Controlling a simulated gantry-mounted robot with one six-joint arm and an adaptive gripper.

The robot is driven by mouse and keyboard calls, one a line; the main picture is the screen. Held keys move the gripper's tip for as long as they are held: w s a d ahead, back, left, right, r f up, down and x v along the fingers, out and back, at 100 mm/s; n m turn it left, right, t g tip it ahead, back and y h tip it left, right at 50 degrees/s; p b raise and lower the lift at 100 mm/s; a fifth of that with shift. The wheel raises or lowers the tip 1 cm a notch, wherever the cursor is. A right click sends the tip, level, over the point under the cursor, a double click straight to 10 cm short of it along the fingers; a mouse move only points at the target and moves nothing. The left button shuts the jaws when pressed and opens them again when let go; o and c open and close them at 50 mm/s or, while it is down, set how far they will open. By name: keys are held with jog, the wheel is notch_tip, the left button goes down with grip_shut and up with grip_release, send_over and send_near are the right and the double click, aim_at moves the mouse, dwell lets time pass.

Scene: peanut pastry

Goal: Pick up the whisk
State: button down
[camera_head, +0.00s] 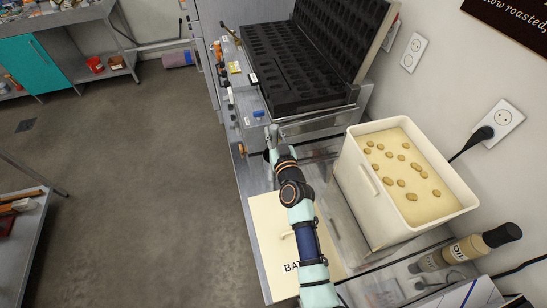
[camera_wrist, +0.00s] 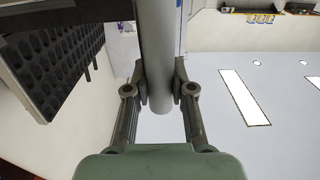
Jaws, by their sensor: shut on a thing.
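My gripper (camera_head: 273,133) is at the front edge of the open waffle machine (camera_head: 318,122). In the wrist view my gripper (camera_wrist: 160,82) has its two fingers closed on either side of a thick grey cylindrical bar (camera_wrist: 158,40). The bar runs up out of the top of that picture, and its rounded end shows between the fingers. I cannot tell whether the bar is a whisk handle or part of the machine. I cannot make out a whisk with certainty in either view.
A white batter tub (camera_head: 361,207) with peanuts stands right of my arm. A cream lid (camera_head: 268,231) marked "BA…" lies under my arm. Oil bottles (camera_head: 466,250) stand at the lower right. The machine's black mould plates (camera_head: 289,62) are open behind my gripper.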

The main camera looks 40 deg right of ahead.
notch_tip(320, 180, up, 20)
jog(key=p, duration=0.7)
